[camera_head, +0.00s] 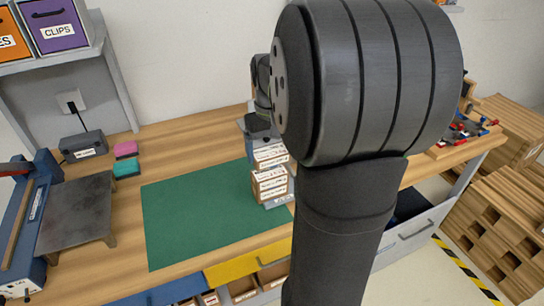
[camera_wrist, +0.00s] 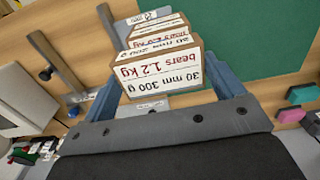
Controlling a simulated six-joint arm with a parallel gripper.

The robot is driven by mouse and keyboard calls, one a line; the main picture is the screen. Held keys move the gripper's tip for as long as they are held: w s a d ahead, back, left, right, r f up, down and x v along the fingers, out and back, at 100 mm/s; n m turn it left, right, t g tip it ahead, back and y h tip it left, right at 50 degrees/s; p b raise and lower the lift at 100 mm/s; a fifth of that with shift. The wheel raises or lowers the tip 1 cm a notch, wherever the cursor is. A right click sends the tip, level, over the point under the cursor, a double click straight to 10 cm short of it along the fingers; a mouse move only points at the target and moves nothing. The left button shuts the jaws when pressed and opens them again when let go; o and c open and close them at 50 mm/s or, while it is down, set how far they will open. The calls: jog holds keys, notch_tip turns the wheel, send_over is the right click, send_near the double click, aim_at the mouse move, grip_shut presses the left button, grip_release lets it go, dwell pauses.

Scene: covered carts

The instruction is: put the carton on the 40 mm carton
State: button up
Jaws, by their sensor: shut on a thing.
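My gripper (camera_wrist: 163,88) is shut on a brown carton (camera_wrist: 158,75), with one blue-grey finger on each side. In the head view, the stack of cartons (camera_head: 269,185) stands at the right of the green mat, below my gripper (camera_head: 266,143). I cannot tell whether the held carton touches the stack.
The green mat (camera_head: 205,215) is otherwise clear. A grey labelled base (camera_head: 278,202) shows at the stack's foot. A dark metal stand (camera_head: 75,215) and a blue tool (camera_head: 25,235) are at the left. Pink (camera_head: 125,149) and teal (camera_head: 126,169) blocks lie behind. My arm hides the bench's middle right.

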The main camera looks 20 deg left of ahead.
aim_at(269, 151)
jog(key=shift+a+f, duration=0.1)
jog(key=shift+f, duration=1.9)
jog(key=o, duration=1)
jog(key=shift+f, duration=0.2)
jog(key=shift+r, duration=0.15)
notch_tip(269, 151, up, 12)
jog(key=shift+r, duration=0.1)
